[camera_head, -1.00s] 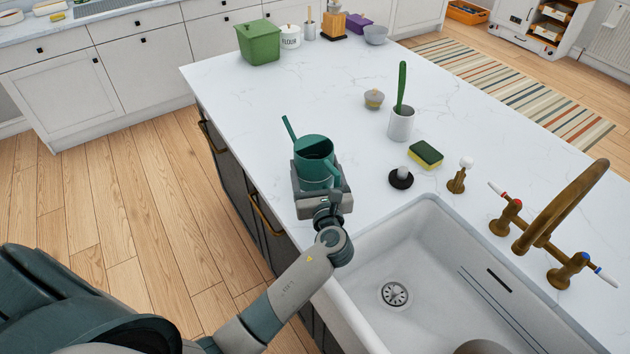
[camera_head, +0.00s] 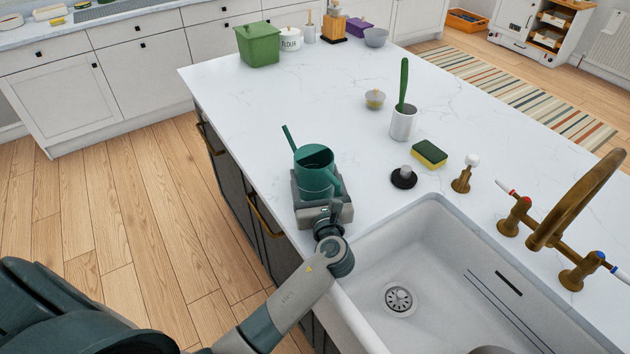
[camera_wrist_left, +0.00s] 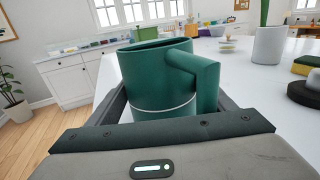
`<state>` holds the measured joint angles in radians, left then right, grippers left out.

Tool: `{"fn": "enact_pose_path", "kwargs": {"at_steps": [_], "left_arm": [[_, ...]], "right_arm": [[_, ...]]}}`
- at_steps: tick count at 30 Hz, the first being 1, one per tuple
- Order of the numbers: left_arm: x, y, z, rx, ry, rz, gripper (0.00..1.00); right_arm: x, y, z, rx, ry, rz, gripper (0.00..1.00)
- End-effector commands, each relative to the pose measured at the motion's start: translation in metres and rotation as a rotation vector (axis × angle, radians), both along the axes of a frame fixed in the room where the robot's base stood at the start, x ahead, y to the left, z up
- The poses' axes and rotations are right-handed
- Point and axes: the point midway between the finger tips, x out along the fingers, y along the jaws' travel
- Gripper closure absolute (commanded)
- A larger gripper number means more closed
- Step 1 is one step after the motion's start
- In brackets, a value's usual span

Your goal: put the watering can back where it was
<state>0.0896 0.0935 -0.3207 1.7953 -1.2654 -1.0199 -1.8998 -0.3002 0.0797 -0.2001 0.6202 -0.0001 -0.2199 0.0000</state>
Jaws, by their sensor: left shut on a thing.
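The green watering can (camera_head: 314,172) is upright over the left part of the white island counter, just behind the sink, with its spout pointing up and to the left. My left gripper (camera_head: 317,190) is shut on it, with its fingers on either side of the can's body. In the left wrist view the can (camera_wrist_left: 155,80) sits between the dark fingers, its handle facing my wrist. The can's base is hidden by the gripper, so I cannot tell whether it touches the counter.
The white sink (camera_head: 400,265) with a brass tap (camera_head: 570,205) lies right of my arm. A black stopper (camera_head: 403,178), a sponge (camera_head: 430,153), a brush holder (camera_head: 403,124) and a small lidded bowl (camera_head: 375,99) stand to the right. The counter's far left is clear up to a green bin (camera_head: 259,45).

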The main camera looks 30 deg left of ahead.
Motion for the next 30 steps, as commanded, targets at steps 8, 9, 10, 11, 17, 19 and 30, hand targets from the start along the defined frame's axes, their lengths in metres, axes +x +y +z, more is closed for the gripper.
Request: {"fn": "enact_pose_path", "kwargs": {"at_steps": [8,9,10,11,17,19,30], "left_arm": [[0.000,0.000,0.001,0.000,-0.002,0.000,0.67],[0.000,0.000,0.000,0.001,-0.002,0.000,0.67],[0.000,0.000,-0.001,0.001,-0.002,0.000,0.67],[0.000,0.000,-0.002,0.000,0.000,0.000,0.23],[0.000,0.000,-0.001,0.000,0.000,0.000,0.06],[0.000,0.000,-0.001,0.000,0.000,0.000,0.06],[-0.010,-0.008,-0.001,-0.002,-0.001,-0.001,0.06]], "right_arm": [[0.000,-0.001,0.001,-0.001,0.001,0.000,1.00],[0.000,-0.001,0.000,-0.001,0.001,0.000,1.00],[0.000,-0.001,0.000,-0.001,0.001,0.000,1.00],[0.000,-0.001,0.000,-0.001,0.001,0.000,1.00],[0.000,-0.001,0.000,-0.001,0.001,0.000,1.00],[0.000,-0.001,0.000,-0.001,0.001,0.000,1.00],[0.000,-0.001,-0.003,-0.001,0.001,0.000,1.00]]}}
